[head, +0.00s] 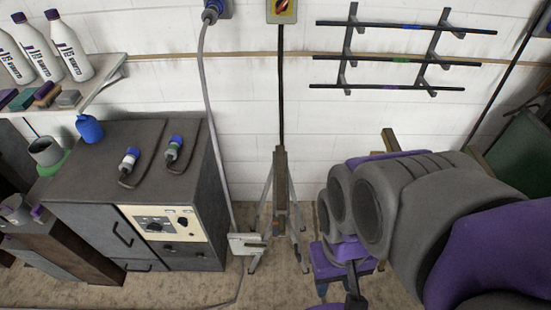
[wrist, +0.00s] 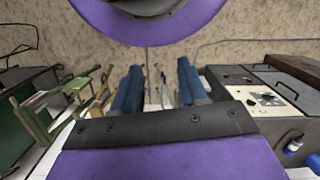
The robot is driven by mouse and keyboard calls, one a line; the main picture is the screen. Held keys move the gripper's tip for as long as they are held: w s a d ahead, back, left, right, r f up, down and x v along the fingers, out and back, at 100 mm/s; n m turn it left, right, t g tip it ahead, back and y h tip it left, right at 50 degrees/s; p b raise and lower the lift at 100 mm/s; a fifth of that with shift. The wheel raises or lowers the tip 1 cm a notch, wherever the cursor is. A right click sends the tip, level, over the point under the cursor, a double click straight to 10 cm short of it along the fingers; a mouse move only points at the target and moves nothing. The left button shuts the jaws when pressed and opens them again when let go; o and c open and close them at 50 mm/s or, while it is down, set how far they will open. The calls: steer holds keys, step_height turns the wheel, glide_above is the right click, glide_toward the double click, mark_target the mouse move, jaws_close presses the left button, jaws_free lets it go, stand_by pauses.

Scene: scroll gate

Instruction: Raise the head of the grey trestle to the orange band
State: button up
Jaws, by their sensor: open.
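The grey trestle (head: 281,196) stands upright on the floor against the white wall, near the middle of the head view. It has splayed metal legs and a narrow brownish upright beam. I cannot clearly make out an orange band on it. In the wrist view my gripper (wrist: 159,72) has two blue fingers spread apart with nothing held between them. Parts of the trestle (wrist: 164,92) show in the gap beyond the fingers, partly hidden. In the head view my grey and purple arm is at the right, and the gripper is largely hidden behind it.
A dark grey cabinet (head: 92,165) with a control panel (head: 160,222) stands left of the trestle. A pale box (head: 247,244) on a grey cable is by its left foot. Wall racks (head: 395,58) hang above right. Bottles (head: 70,48) stand on a shelf at upper left.

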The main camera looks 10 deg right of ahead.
steer(key=shift+o, duration=0.3)
steer(key=shift+o, duration=0.5)
steer(key=shift+w, duration=0.15)
steer(key=m+t, duration=0.2)
glide_above(281, 223)
step_height(281, 223, down, 22)
step_height(281, 223, down, 17)
steer(key=shift+d+r+b, duration=0.1)
steer(key=shift+b, duration=0.95)
steer(key=shift+c, duration=0.4)
jaws_close()
